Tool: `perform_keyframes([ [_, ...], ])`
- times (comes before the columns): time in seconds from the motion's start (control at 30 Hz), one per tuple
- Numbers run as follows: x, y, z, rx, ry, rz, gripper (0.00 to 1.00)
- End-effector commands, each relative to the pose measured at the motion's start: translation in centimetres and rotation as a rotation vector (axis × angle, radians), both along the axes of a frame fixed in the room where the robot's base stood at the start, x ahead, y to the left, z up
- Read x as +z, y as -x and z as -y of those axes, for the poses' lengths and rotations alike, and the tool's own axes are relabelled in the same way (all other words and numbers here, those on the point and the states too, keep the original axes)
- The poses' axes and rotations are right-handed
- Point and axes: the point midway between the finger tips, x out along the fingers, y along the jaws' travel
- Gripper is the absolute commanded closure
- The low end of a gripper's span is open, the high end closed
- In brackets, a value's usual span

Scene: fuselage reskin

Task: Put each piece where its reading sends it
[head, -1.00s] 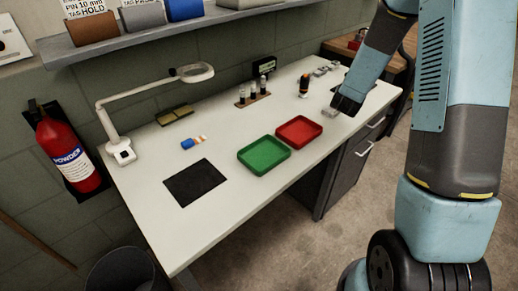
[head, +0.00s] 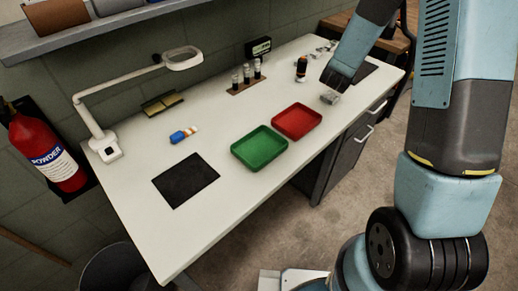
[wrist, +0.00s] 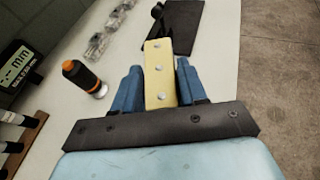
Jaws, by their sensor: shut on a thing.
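My gripper (wrist: 160,88) is shut on a pale yellow strip (wrist: 159,72) with several rivet heads, held between its blue fingers. In the head view my gripper (head: 334,88) is over the right part of the bench, right of the red tray, with a small grey shape at its tip. The green tray (head: 259,148) and the red tray (head: 297,122) stand side by side at the bench's front edge and look empty. Several grey metal pieces (wrist: 97,45) lie on the bench at the back right. A gauge display (wrist: 17,58) shows dashes and "mm".
A black mat (head: 186,180), a blue-and-orange item (head: 184,134) and a magnifier lamp (head: 104,145) are at left. Bare bench surrounds the mat.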

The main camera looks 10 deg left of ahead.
Motion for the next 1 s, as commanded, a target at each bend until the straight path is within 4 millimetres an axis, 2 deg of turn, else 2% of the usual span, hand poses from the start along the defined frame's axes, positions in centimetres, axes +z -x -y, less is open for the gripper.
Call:
perform_keyframes([
  [0.03, 0.1, 0.4, -1.7, 0.000, -0.002, 0.001, 0.94],
  [0.27, 0.6, 3.7, -8.7, -0.050, -0.001, -0.001, 0.94],
  [0.47, 0.8, 8.1, -14.3, -0.102, 0.001, -0.001, 0.94],
  [0.7, 0.9, 15.1, -20.0, -0.170, 0.001, -0.001, 0.94],
  [0.87, 1.0, 20.5, -22.8, -0.216, 0.001, -0.001, 0.94],
  [1.0, 1.0, 25.5, -24.5, -0.255, 0.002, -0.002, 0.94],
])
